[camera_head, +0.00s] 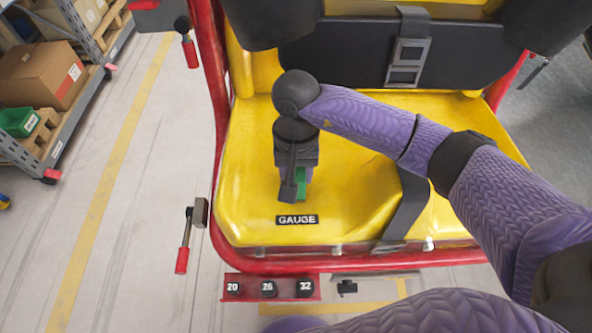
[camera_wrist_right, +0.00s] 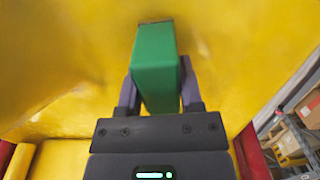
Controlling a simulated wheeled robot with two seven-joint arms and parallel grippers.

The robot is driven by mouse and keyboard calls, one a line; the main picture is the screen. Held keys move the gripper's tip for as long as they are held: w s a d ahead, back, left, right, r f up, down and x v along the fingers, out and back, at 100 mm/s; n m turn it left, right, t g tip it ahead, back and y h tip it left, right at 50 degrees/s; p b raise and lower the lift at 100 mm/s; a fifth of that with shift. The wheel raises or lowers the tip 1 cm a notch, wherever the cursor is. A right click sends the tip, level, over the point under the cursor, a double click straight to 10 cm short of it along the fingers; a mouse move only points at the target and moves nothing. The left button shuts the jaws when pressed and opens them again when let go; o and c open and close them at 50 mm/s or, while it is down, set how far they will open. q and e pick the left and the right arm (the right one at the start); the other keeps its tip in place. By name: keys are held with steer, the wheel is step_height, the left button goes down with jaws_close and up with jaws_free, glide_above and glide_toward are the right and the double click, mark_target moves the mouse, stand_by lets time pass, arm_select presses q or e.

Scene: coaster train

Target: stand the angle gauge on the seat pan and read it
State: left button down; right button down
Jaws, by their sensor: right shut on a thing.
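The yellow seat pan (camera_head: 345,205) fills the middle of the head view, with a black GAUGE label (camera_head: 297,219) near its front edge. My right gripper (camera_head: 300,190) is over the left part of the pan, behind the label. It is shut on the green angle gauge (camera_head: 301,184), which is mostly hidden by the gripper in the head view. In the right wrist view the green gauge (camera_wrist_right: 158,70) sits between the two fingers, its far end close to the yellow surface. I cannot tell whether it touches the pan. Its reading is not visible. My left gripper is not in view.
A red strip with buttons 20, 26 and 32 (camera_head: 270,288) is below the seat's front edge. A dark strap (camera_head: 408,205) lies across the pan. A red-handled lever (camera_head: 187,240) is left of the seat. Shelving with boxes (camera_head: 42,75) stands at far left.

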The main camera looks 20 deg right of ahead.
steer(key=shift+f+b, duration=0.3)
steer(key=shift+f, duration=0.05)
stand_by(0.7)
steer(key=shift+c, duration=0.8)
jaws_free()
steer(key=shift+r, duration=0.4)
steer(key=r, duration=0.3)
steer(key=r+p, duration=0.1)
steer(key=r, duration=0.2)
steer(key=r+p, duration=0.1)
steer(key=r, duration=0.2)
steer(key=shift+w+d+r, duration=0.1)
steer(key=shift+w, duration=0.3)
